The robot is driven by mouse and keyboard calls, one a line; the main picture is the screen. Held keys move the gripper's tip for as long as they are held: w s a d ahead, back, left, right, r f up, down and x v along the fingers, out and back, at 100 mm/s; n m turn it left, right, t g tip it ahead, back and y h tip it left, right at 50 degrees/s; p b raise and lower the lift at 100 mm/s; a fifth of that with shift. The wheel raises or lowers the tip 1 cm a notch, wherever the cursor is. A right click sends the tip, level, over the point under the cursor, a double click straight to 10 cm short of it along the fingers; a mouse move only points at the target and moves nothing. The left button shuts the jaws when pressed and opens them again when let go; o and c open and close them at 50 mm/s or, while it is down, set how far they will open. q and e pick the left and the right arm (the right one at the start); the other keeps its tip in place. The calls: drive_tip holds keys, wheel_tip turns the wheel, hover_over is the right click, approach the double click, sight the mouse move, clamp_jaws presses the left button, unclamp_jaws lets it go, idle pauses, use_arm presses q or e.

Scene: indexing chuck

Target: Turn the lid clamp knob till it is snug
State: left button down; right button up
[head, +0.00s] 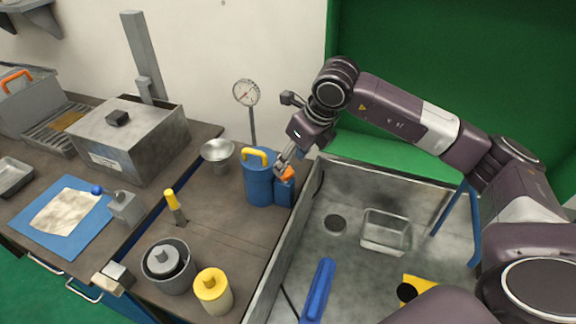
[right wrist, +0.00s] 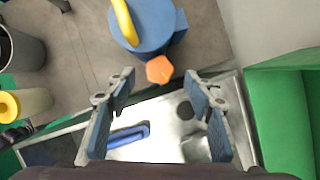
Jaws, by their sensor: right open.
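The lid clamp knob, an orange faceted knob (head: 288,174), sits at the right side of a blue canister (head: 258,188) with a yellow handle on its lid. In the right wrist view the knob (right wrist: 159,69) shows its face just beyond the fingertips, roughly centred between them. The canister (right wrist: 148,24) is behind it. My right gripper (head: 281,165) is at the knob, partly covering it in the head view. In the right wrist view the gripper (right wrist: 159,82) is open, with nothing between its fingers. Contact with the knob cannot be made out. My left gripper is not in view.
A metal sink (head: 343,266) lies right of the canister, holding a small tray (head: 385,232) and a blue-handled tool (head: 318,290). A dial gauge (head: 246,93) stands behind the canister. A metal funnel (head: 217,151), a grey pot (head: 168,268) and a yellow-lidded jar (head: 212,290) stand to the left.

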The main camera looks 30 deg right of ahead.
drive_tip(key=v, duration=0.8)
drive_tip(key=shift+r, duration=0.2)
drive_tip(key=shift+s+f, duration=0.1)
